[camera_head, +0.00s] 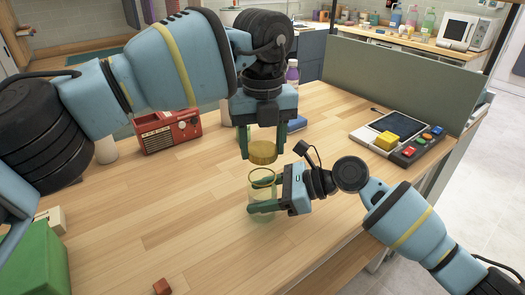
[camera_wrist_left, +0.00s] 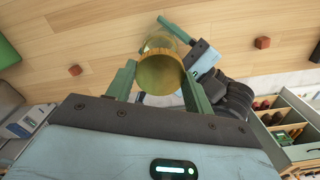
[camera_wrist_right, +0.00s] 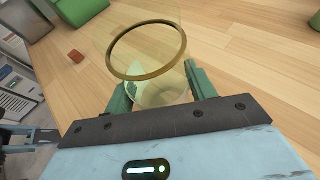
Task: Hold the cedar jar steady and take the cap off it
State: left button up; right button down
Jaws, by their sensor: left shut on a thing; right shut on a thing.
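The cedar jar (camera_head: 261,203) is a clear, yellowish vessel standing upright over the wooden table, its rim uncovered. My right gripper (camera_head: 264,197) is shut around its sides, coming from the right; the open rim of the jar also shows in the right wrist view (camera_wrist_right: 118,72). The round tan cap (camera_head: 263,154) is apart from the jar, a short way above its mouth. My left gripper (camera_head: 263,143) points down and is shut on the cap's sides. In the left wrist view the cap (camera_wrist_left: 160,75) hides part of the jar behind it.
A red radio (camera_head: 168,132) stands behind left, and a green box (camera_head: 35,265) is at front left. A small brown block (camera_head: 162,286) lies at the front. A panel with a yellow block (camera_head: 387,141) is at right, before a grey-green divider (camera_head: 400,82).

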pick_arm(q)
jog(key=shift+r, duration=0.75)
pick_arm(e)
jog(key=shift+c, duration=2.1)
grip_release()
pick_arm(q)
jog(key=shift+r, duration=0.25)
pick_arm(e)
jog(key=v, duration=1.2)
